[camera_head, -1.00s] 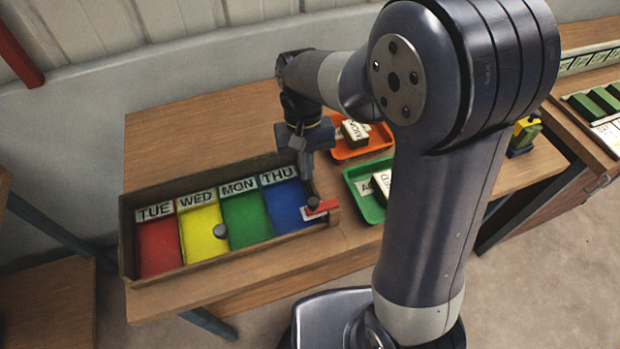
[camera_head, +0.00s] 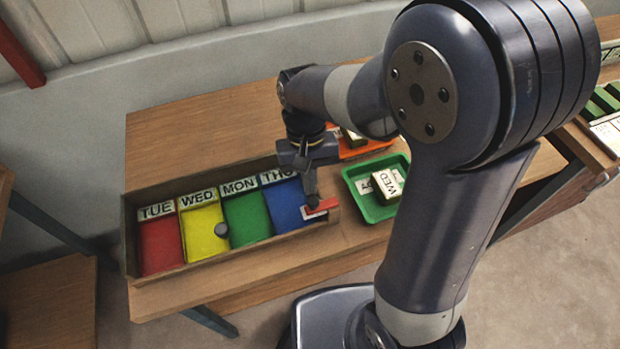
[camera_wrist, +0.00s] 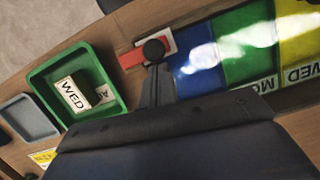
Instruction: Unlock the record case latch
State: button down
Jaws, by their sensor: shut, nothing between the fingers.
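The record case (camera_head: 262,247) is a long wooden box on the table, with red, yellow, green and blue sections labelled TUE, WED, MON and THU. The latch (camera_head: 322,207) is a red bar at the case's front right corner, beside the blue section. In the wrist view the red latch (camera_wrist: 132,58) lies next to a round dark knob (camera_wrist: 154,50). My gripper (camera_head: 313,200) is shut and empty, pointing down with its fingertips at the latch. In the wrist view its fingers (camera_wrist: 156,72) reach the knob; I cannot tell whether they touch it. In the head view the fingertips partly hide the knob.
A green tray (camera_head: 377,215) with a WED block (camera_head: 388,183) stands right of the case, with an orange tray (camera_head: 378,147) behind it. A grey knob (camera_head: 222,230) sits at the case's yellow-green boundary. The table's back left is bare.

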aim_at(313, 204)
jog(key=shift+s+a+n, duration=0.1)
jog(key=shift+s+n, duration=0.2)
jog(key=shift+n, duration=0.4)
jog(key=s+n, duration=0.1)
jog(key=n, duration=0.1)
jog(key=shift+s+a+n+h+p, duration=0.1)
jog(key=shift+n+h+p, duration=0.2)
jog(key=shift+h, duration=0.1)
jog(key=n, duration=0.2)
jog(key=s+n, duration=0.1)
jog(key=shift+s+n+t+h, duration=0.3)
jog(key=shift+n+t+h, duration=0.1)
jog(key=n, duration=0.1)
jog(key=s+d+n+p, duration=0.1)
jog(key=n, duration=0.1)
jog(key=shift+s+t, duration=0.25)
jog(key=shift+t, duration=0.15)
jog(key=n, duration=0.2)
jog(key=s+d+n, duration=0.1)
jog(key=n, duration=0.1)
jog(key=shift+d+t+h+p, duration=0.15)
jog(key=shift+t+h+p, duration=0.15)
jog(key=shift+t, duration=0.1)
jog(key=shift+w+d, duration=0.3)
jog(key=shift+w, duration=0.45)
